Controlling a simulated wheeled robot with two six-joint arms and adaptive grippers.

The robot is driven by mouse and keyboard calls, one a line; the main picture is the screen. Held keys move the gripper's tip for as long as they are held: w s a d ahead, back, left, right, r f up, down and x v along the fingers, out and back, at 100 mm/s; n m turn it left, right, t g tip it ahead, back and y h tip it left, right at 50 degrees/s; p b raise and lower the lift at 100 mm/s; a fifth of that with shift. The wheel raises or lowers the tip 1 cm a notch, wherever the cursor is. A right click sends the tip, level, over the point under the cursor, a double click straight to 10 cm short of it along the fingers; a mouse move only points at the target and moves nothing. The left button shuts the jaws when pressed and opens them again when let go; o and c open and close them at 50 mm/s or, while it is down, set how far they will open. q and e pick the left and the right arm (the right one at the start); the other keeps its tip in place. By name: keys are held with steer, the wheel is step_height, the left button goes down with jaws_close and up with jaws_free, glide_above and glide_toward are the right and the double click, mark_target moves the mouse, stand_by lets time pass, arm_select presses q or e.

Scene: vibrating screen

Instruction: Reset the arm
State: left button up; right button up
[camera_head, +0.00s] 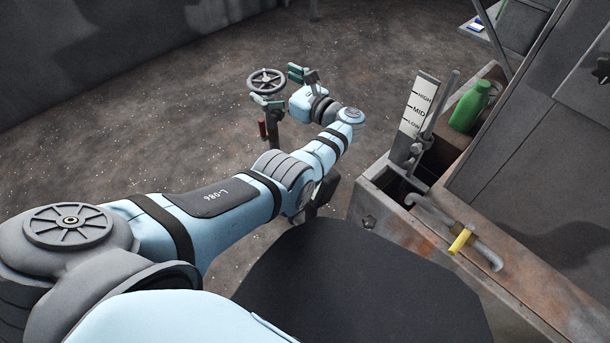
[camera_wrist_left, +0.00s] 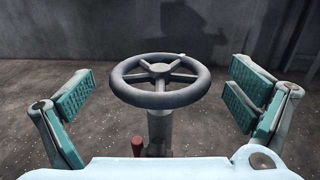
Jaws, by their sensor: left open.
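My left arm reaches from the lower left toward the upper middle in the head view. My left gripper (camera_head: 278,88) is at its end, close to a grey handwheel (camera_head: 266,82) on a post. In the left wrist view, the handwheel (camera_wrist_left: 160,81) stands in the middle, between the widely spread green finger pads of my left gripper (camera_wrist_left: 165,100). The pads do not touch the wheel, and the gripper is empty. My right gripper is not in view.
A rusty metal box (camera_head: 408,225) stands at the right with a HIGH/MID/LOW gauge plate (camera_head: 419,105) and lever. A green bottle (camera_head: 469,106) stands behind. A bent pipe with a yellow handle (camera_head: 461,241) lies on the box front. The floor at the upper left is clear.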

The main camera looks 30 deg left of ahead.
mark_target(281, 87)
arm_select(q)
steer(key=shift+s+d, duration=0.15)
steer(key=shift+d, duration=0.65)
steer(key=shift+s+d, duration=0.15)
steer(key=shift+d, duration=0.6)
steer(key=shift+r, duration=0.1)
